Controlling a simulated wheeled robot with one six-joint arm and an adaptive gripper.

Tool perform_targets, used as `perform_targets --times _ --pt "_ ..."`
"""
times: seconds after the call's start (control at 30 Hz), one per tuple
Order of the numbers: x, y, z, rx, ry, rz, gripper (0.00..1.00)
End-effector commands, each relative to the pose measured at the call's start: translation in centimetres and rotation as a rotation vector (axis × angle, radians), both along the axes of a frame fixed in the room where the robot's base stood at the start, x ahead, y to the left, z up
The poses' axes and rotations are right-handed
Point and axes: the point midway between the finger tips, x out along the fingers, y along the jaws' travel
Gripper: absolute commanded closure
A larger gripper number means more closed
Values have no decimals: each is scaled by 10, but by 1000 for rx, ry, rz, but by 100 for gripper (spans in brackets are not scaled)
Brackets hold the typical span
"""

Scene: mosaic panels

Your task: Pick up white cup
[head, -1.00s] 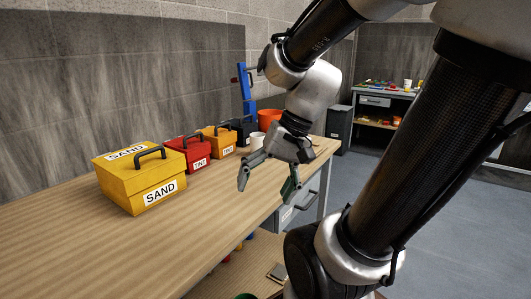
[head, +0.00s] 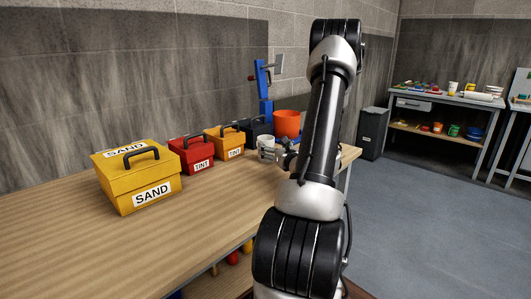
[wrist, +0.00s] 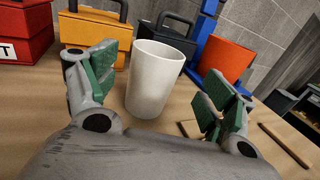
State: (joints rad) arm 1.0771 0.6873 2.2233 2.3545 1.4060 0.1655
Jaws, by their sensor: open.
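The white cup (wrist: 155,80) stands upright on the wooden table in the wrist view, ahead of my gripper and between its fingers in the picture. My gripper (wrist: 158,95) is open, with green pads on both fingers, and it holds nothing. I cannot tell exactly how far the cup is inside the jaws. In the head view the cup (head: 265,142) shows near the table's far right end, and my gripper (head: 272,154) is close by it, partly hidden by my arm.
Behind the cup are an orange bucket (head: 286,123), a blue upright tool (head: 264,88) and a dark toolbox (head: 257,130). Yellow and red boxes (head: 191,155) line the table to the left. A small wooden block (wrist: 190,129) lies by the right finger. The front tabletop is clear.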

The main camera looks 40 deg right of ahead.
Motion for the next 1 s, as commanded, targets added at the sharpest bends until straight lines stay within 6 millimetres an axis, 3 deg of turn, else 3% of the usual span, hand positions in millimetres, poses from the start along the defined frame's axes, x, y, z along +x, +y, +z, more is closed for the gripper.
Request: perform_targets --times 0.4,0.7,1.0 --pt "57 -12 4 -3 0 6 16" --pt "62 -14 4 -2 1 5 18" --pt "61 -14 4 -2 1 5 72"
